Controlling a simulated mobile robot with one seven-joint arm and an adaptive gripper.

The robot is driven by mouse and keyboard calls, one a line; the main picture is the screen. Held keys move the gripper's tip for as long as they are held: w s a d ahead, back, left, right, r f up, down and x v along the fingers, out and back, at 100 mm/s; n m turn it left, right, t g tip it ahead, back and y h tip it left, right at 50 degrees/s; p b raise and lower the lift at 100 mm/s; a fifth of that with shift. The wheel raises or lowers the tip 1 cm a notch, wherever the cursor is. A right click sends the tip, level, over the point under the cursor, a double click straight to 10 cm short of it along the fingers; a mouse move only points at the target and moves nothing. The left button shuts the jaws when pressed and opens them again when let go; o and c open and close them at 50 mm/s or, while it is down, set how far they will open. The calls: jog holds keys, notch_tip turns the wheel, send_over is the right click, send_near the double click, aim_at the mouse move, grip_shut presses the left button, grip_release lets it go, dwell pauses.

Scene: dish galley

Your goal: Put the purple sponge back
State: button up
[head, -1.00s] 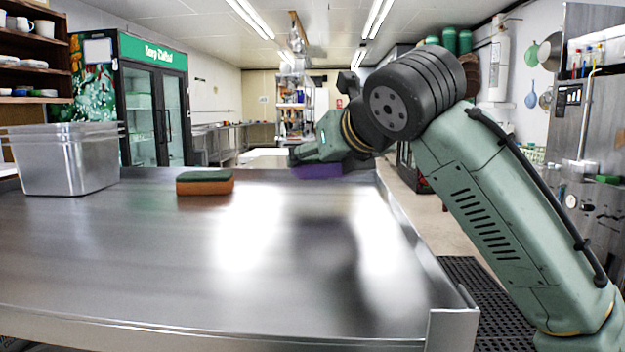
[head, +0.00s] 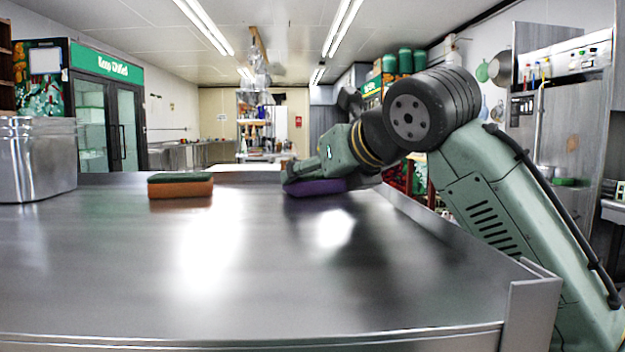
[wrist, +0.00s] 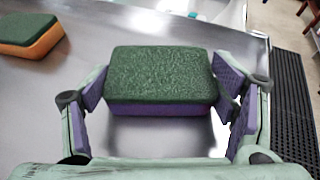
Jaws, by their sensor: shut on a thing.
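The purple sponge (head: 318,187) has a dark green scouring top, which shows clearly in the wrist view (wrist: 160,75). My gripper (head: 300,180) is shut on it, with one finger at each short end in the wrist view. The sponge is level, green side up, over the far right part of the steel table (head: 240,270). It is at or just above the surface; I cannot tell whether it touches. In the head view my gripper hides much of its top.
An orange sponge (head: 180,188) with a green top lies on the table to the left and also shows in the wrist view (wrist: 30,35). A steel container (head: 38,160) stands at the far left. The table's middle and front are clear. A raised rim (head: 450,235) runs along its right side.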

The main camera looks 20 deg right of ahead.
jog(key=shift+f, duration=0.15)
jog(key=o, duration=0.8)
jog(key=shift+s+r, duration=0.1)
jog(key=shift+r, duration=0.1)
jog(key=v, duration=1.1)
jog(key=shift+s+d+r, duration=0.1)
jog(key=shift+s+r, duration=0.05)
jog(key=shift+s, duration=0.2)
jog(key=shift+r, duration=0.1)
